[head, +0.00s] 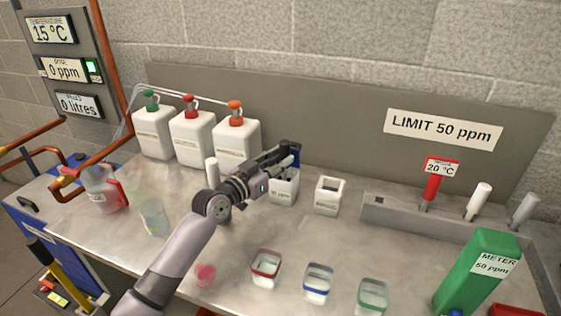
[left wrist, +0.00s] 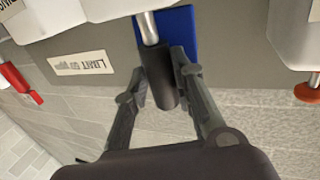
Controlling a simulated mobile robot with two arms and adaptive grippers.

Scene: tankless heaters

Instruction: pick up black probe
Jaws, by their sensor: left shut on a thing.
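The black probe (left wrist: 162,88) shows in the left wrist view as a dark cylinder with a metal rod (left wrist: 148,30) that runs to a white cup at the picture's top edge. My left gripper (left wrist: 160,72) is shut on its dark handle, one finger on each side. In the head view my left gripper (head: 282,155) is over a small white labelled cup (head: 283,188); the probe is mostly hidden there by the fingers. I cannot tell how deep the rod sits in the cup. My right gripper is not in view.
Three white bottles (head: 193,135) stand behind my left arm. Another white cup (head: 328,195) is just right of the labelled one. Small cups with red (head: 265,268), blue (head: 318,283) and green (head: 372,297) rims stand in front. A green meter (head: 478,272) is at right.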

